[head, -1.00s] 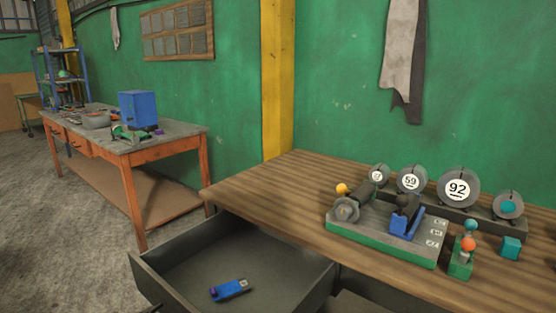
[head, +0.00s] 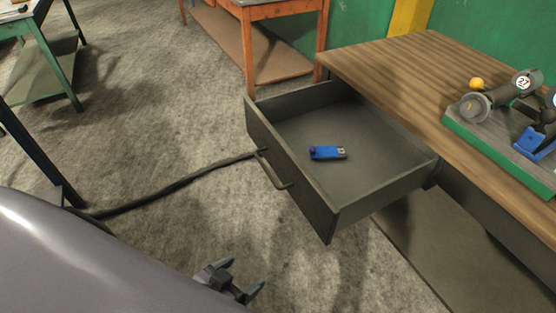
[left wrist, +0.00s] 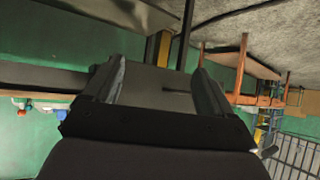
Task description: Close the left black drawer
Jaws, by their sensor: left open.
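The left black drawer (head: 300,185) is pulled out from under the wooden-topped bench. Its front panel faces left toward the lower middle of the head view, with a bar handle (head: 272,172) on it. A blue USB-stick-like item (head: 328,153) lies on the drawer floor. My left gripper (head: 240,279) is at the bottom of the head view, open and empty, below the drawer front in the picture and apart from the handle. Its spread fingers also show in the left wrist view (left wrist: 158,85). My right gripper is not in view.
The bench top (head: 420,75) holds a green-edged fixture (head: 500,150) at the right. A dark cable (head: 170,190) lies across the floor toward the drawer. An orange-legged table (head: 285,12) stands behind, and a green table (head: 60,70) at upper left. Floor left of the drawer is mostly clear.

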